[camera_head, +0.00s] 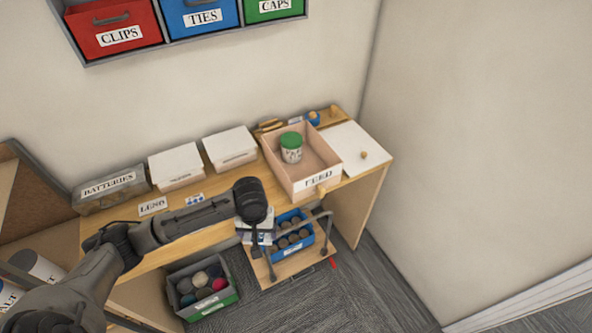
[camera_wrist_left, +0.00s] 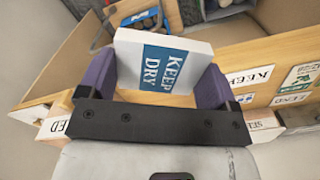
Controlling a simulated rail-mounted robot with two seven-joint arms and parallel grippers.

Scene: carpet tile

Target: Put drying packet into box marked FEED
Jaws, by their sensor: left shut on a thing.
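The drying packet (camera_wrist_left: 185,62) is a white block with a blue KEEP DRY panel. In the left wrist view it sits tilted between the purple fingers of my left gripper (camera_wrist_left: 153,82), which is shut on it. In the head view my left gripper (camera_head: 257,244) hangs in front of the desk's front edge, below and left of the FEED box; the packet is hard to tell apart there. The FEED box (camera_head: 284,172) is an open pinkish-tan box at the right end of the desk. A jar with a green lid (camera_head: 291,147) stands inside it. My right gripper is not in view.
A white lidded panel (camera_head: 352,149) lies right of the FEED box. Two white boxes (camera_head: 176,166) and a BATTERIES box (camera_head: 110,191) stand along the back. Below are a blue crate of round items (camera_head: 291,250) and a grey-green bin of balls (camera_head: 215,303). Wall bins hang above.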

